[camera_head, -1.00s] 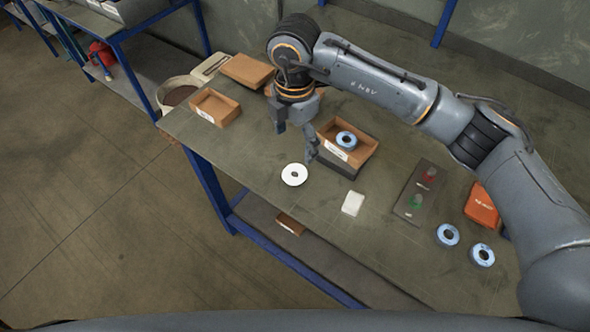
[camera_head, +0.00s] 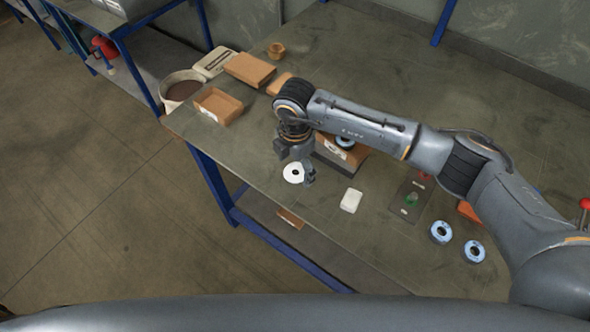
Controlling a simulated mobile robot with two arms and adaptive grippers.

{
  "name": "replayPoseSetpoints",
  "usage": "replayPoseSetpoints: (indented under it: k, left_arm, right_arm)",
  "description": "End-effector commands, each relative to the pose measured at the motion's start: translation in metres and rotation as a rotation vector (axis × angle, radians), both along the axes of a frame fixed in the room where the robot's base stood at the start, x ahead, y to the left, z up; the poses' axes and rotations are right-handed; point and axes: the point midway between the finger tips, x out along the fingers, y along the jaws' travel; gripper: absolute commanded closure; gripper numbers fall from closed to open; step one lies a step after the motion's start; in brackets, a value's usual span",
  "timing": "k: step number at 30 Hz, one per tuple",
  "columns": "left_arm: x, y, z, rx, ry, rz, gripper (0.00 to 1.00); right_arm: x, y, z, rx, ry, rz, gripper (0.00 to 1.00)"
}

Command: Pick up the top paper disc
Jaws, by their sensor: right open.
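A white paper disc (camera_head: 291,174) with a dark centre hole lies near the table's front edge. Whether there is more than one disc in the pile cannot be told. My right gripper (camera_head: 297,172) is open and low over the disc, with one finger at its right side. The gripper body covers part of the disc's far edge. Whether the fingers touch the disc cannot be told. My left gripper is out of view.
A cardboard box (camera_head: 334,156) with a blue-rimmed disc (camera_head: 346,142) stands behind, partly hidden by my arm. An open cardboard tray (camera_head: 218,104) sits at the left end.

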Motion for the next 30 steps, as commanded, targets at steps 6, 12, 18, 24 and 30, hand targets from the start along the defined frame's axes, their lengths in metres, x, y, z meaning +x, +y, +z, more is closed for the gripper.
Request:
replayPoseSetpoints:
  k: [6,12,18,24,30]
  left_arm:
    - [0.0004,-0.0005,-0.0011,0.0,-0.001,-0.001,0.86]
    - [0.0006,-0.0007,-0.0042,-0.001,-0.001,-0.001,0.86]
    - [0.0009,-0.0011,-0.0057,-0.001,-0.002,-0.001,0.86]
    - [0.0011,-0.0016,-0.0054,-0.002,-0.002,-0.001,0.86]
    - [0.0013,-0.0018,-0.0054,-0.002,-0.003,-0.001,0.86]
  right_arm:
    - [-0.0001,0.0003,-0.0004,0.0,0.0,0.001,0.2]
    - [-0.0001,0.0003,-0.0031,0.0,0.0,0.001,0.2]
    - [0.0,0.0002,-0.0045,0.0,0.0,0.001,0.2]
    - [0.0,0.0002,-0.0042,0.0,0.0,0.0,0.2]
    - [0.0,0.0001,-0.0042,0.0,0.0,0.0,0.48]
